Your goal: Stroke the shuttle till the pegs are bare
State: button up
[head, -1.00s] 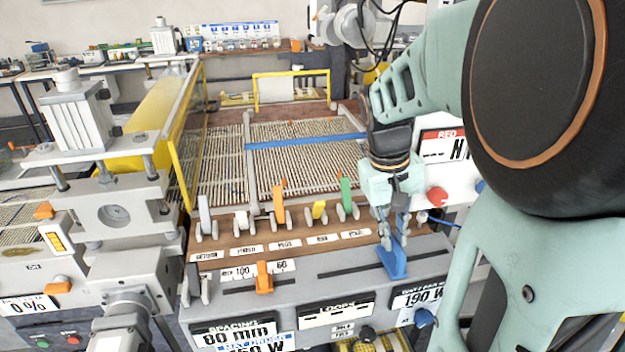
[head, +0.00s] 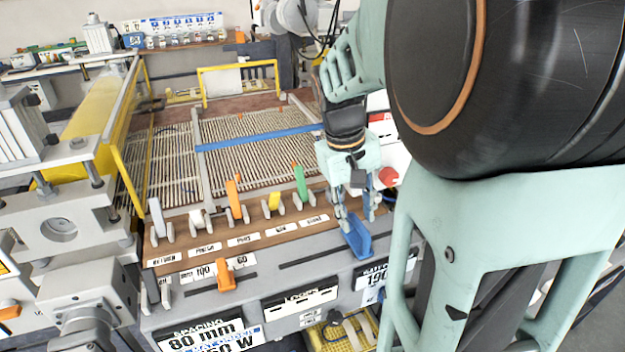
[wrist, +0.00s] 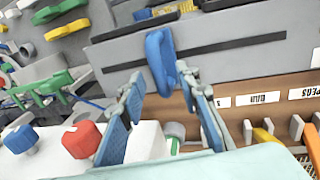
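A blue slider handle (head: 357,240), which may be the shuttle's, stands at the right of a slot in the grey front panel; it also shows in the wrist view (wrist: 160,62). My gripper (head: 358,218) is above it, pointing down. In the wrist view, my gripper's fingers (wrist: 166,92) are apart, with the handle beyond and between their tips; I cannot tell whether they touch it. A blue bar (head: 255,138) lies across the wire mesh (head: 250,160) behind. I cannot pick out single pegs. The loops display (head: 300,301) shows dashes.
Labelled levers line the brown strip: grey (head: 157,218), white (head: 198,218), orange (head: 235,198), yellow (head: 274,200) and green (head: 301,184). An orange slider (head: 227,275) sits in another slot. A red knob (head: 388,176) is right of my gripper. A yellow guard (head: 127,180) stands left.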

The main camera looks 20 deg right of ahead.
notch_tip(320, 180, up, 11)
jog(key=a, duration=0.2)
jog(key=shift+a, duration=0.1)
jog(key=shift+c, duration=0.5)
